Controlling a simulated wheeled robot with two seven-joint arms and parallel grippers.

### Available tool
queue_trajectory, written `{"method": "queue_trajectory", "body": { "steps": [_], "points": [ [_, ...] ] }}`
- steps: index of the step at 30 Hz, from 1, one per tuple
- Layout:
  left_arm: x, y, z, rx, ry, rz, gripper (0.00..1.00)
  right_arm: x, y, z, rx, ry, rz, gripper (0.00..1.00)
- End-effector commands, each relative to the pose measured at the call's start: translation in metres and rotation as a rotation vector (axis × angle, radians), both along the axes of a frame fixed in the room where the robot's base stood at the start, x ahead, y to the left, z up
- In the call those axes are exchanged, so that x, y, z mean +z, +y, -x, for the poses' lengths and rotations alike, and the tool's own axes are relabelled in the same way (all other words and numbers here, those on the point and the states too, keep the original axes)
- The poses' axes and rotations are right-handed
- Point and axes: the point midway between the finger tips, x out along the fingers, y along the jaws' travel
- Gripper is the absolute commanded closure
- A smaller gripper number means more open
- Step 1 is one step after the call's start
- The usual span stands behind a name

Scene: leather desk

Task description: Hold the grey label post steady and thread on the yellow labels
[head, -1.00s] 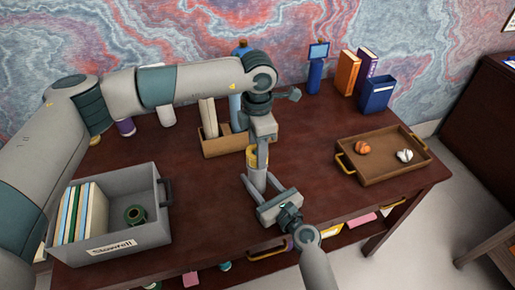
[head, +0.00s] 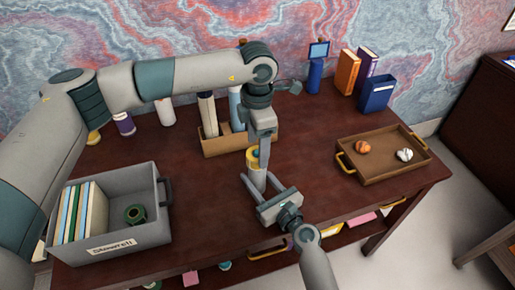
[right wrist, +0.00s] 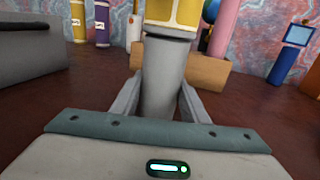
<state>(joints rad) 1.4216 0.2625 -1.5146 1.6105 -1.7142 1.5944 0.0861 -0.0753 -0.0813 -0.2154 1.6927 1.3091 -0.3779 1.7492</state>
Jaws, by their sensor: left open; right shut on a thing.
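The grey label post (head: 257,182) stands upright above the desk, between the fingers of my right gripper (head: 270,188). In the right wrist view, the shut fingers lie either side of the post (right wrist: 163,80). A yellow label (head: 253,157) is at the post's upper end; it also shows at the top of the right wrist view (right wrist: 175,12). I cannot tell whether it is around the post or just above it. My left gripper (head: 263,160) is open, pointing down beside the label and partly hiding it.
A grey bin (head: 150,237) with books and a dark green roll stands at left. A wooden box (head: 226,146) is behind the post. A brown tray (head: 385,172) with two small objects is at right. Bare desk (head: 315,195) lies between post and tray.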

Motion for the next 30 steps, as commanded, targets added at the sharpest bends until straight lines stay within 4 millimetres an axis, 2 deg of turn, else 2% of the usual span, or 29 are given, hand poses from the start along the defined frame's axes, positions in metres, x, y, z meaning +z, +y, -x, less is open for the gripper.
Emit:
{"method": "queue_trajectory", "body": {
  "steps": [15,21,30],
  "points": [
    [0.085,0.000,0.000,0.000,-0.001,0.001,0.35,0.000,0.000,0.000,0.000,0.000,0.000,0.84],
    [0.100,0.000,0.000,0.000,0.000,-0.001,0.35,0.000,0.000,0.000,0.000,0.000,0.000,0.84],
    [0.102,0.000,0.000,0.000,0.001,0.000,0.35,0.000,0.000,0.000,0.000,0.000,0.000,0.84]
  ]
}}
